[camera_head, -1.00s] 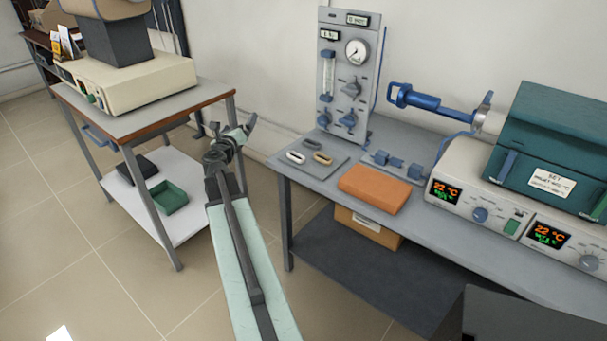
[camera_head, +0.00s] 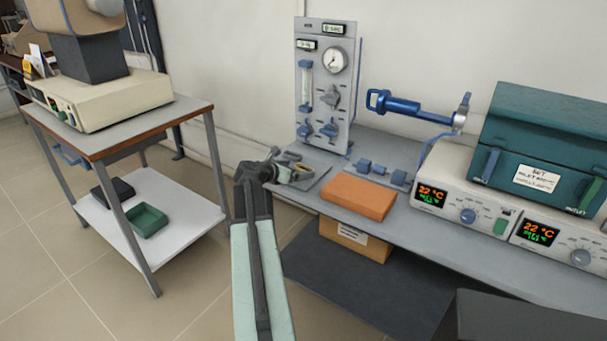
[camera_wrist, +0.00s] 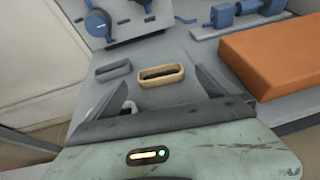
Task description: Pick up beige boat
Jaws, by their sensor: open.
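The beige boat (camera_wrist: 163,80) is a small oblong open dish lying on a grey plate at the bench's left end. In the head view the beige boat (camera_head: 304,170) shows just right of my gripper (camera_head: 280,165). In the wrist view my gripper (camera_wrist: 163,88) is open and empty, and the beige boat lies ahead, between the lines of its two fingers. A grey boat (camera_wrist: 113,70) lies to its left, farther back. A white boat (camera_wrist: 128,106) is partly hidden by the left finger.
An orange block (camera_head: 358,198) lies to the right of the plate (camera_head: 318,177). A gas panel (camera_head: 323,85) stands behind, with blue fittings (camera_head: 380,172) beside it. Furnaces (camera_head: 540,150) fill the right of the bench. A side table (camera_head: 195,108) stands to the left.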

